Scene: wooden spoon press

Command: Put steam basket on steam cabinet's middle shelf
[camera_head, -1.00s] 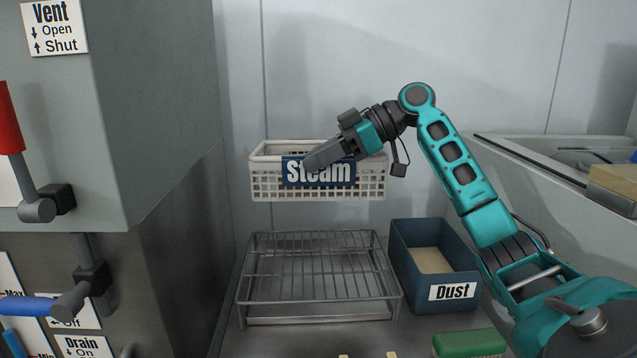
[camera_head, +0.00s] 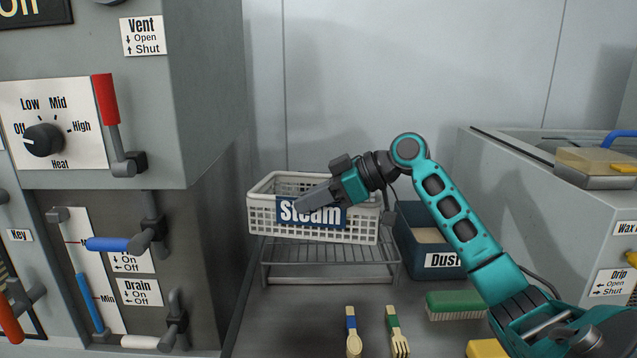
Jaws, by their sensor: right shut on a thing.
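The steam basket (camera_head: 360,232) is a white, open-topped lattice basket with a blue "Steam" label on its front. My right gripper (camera_head: 312,203) is shut on the basket at its labelled front side and covers part of the label. The basket hangs in front of or above a wire rack and hides part of it; I cannot tell whether they touch. The steam cabinet (camera_head: 205,110) appears to be the large grey unit on the left, with a heat dial and levers. Its middle shelf does not show. My left gripper is not in view.
The wire rack (camera_head: 330,271) stands on the counter. A blue "Dust" bin (camera_head: 430,262) is right of it. A wooden spoon (camera_head: 353,340), a wooden fork (camera_head: 398,340) and a green brush (camera_head: 455,305) lie in front. A grey machine (camera_head: 500,160) stands on the right.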

